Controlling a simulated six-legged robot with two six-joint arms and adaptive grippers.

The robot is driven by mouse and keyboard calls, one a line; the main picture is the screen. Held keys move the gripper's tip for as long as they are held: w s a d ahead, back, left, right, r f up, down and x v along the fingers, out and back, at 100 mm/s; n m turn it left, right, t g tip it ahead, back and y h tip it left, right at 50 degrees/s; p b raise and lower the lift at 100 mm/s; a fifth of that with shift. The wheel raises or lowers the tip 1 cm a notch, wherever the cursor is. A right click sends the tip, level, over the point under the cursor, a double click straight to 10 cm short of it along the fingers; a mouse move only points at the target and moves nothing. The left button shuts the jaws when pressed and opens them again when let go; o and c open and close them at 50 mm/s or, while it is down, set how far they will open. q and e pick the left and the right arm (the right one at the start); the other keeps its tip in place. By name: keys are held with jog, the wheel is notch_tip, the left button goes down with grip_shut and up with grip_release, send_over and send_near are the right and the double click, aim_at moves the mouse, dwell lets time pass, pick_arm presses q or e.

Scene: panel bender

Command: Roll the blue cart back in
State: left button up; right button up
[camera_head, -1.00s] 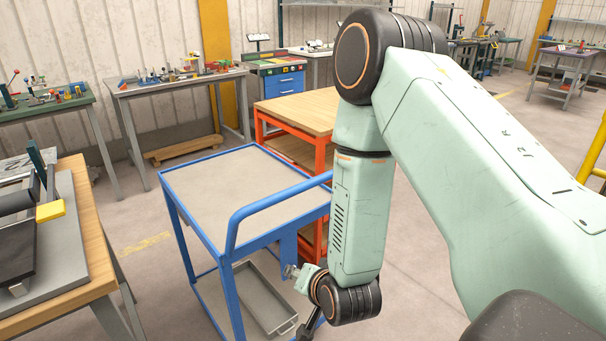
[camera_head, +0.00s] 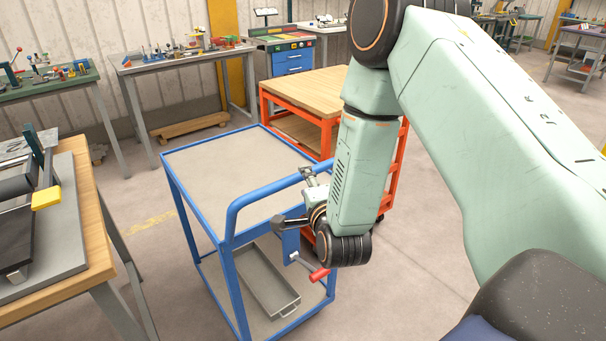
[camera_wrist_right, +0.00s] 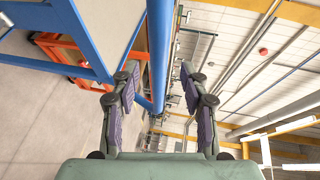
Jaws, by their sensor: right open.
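The blue cart (camera_head: 228,169) stands on the floor in the head view, with a beige top and a lower shelf. Its raised blue tube handle (camera_head: 250,197) runs along the near right side. My right gripper (camera_head: 290,199) is open at this handle, its fingers on either side of the tube. In the right wrist view the blue tube (camera_wrist_right: 158,50) shows between the open fingers of the gripper (camera_wrist_right: 159,75), closer to the left finger. I cannot tell whether they touch. A red-tipped lever (camera_head: 318,274) sticks out below the handle by a blue plate. My left gripper is out of view.
A grey tray (camera_head: 265,285) lies on the lower shelf. An orange-framed table (camera_head: 318,92) with a wooden top stands close behind the cart. A wooden workbench (camera_head: 88,235) is at the left, with a floor gap between. More benches line the wall.

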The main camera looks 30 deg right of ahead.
aim_at(302, 179)
jog(key=x, duration=0.4)
jog(key=shift+w+f, duration=0.3)
jog(key=shift+w, duration=0.2)
jog(key=shift+d+r, duration=0.15)
jog(key=shift+w+d, duration=0.15)
jog(key=shift+w+f, duration=0.15)
jog(key=shift+f, duration=0.05)
jog(key=shift+c, duration=1.1)
jog(key=shift+s+r, duration=0.15)
jog(key=shift+s, duration=0.05)
jog(key=c, duration=0.5)
jog(key=shift+w, duration=0.1)
grip_shut()
